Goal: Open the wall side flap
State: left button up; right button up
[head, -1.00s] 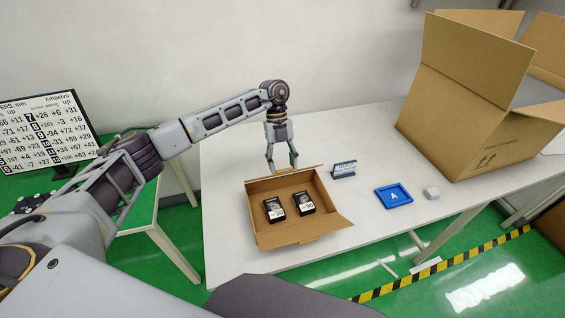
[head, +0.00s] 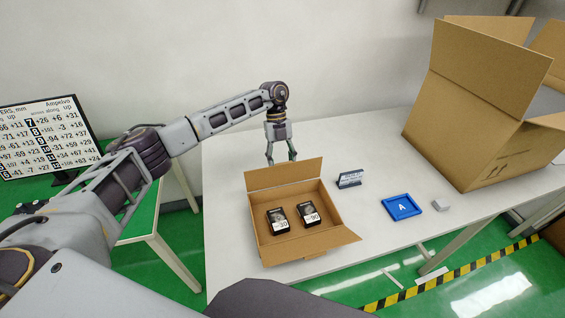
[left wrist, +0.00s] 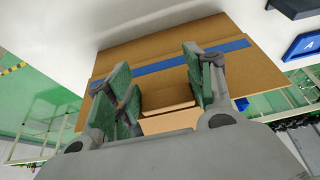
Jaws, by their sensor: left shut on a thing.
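A small open cardboard box (head: 349,238) stands on the white table with two black labelled packs (head: 278,221) (head: 309,214) inside. Its wall side flap (head: 284,174) stands up at the back edge, and its front and right flaps fold outward. My left gripper (head: 281,160) is just behind the wall side flap, pointing down, its fingertips partly hidden by it. In the left wrist view my left gripper (left wrist: 163,85) has its green-padded fingers against cardboard with a blue strip (left wrist: 237,46). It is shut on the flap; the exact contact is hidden. My right gripper is out of view.
A large open carton (head: 463,130) stands at the table's right. The wall is close behind; a screen (head: 45,137) stands left.

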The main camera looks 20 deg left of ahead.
pick_arm(q)
jog(key=shift+w+a+f+b, duration=0.35)
jog(key=shift+w+f, duration=0.1)
jog(key=shift+f, duration=0.3)
jog(key=shift+w+a+f+b, duration=0.25)
jog(key=shift+w+a+f, duration=0.2)
jog(key=shift+f, duration=0.3)
jog(key=shift+w+a+f+b, duration=0.3)
jog(key=shift+w+f, duration=0.2)
jog(key=shift+f, duration=0.25)
jog(key=o, duration=1.5)
jog(key=shift+w, duration=0.1)
jog(key=shift+c, duration=0.2)
jog(key=v, duration=1.2)
jog(key=shift+r, duration=0.2)
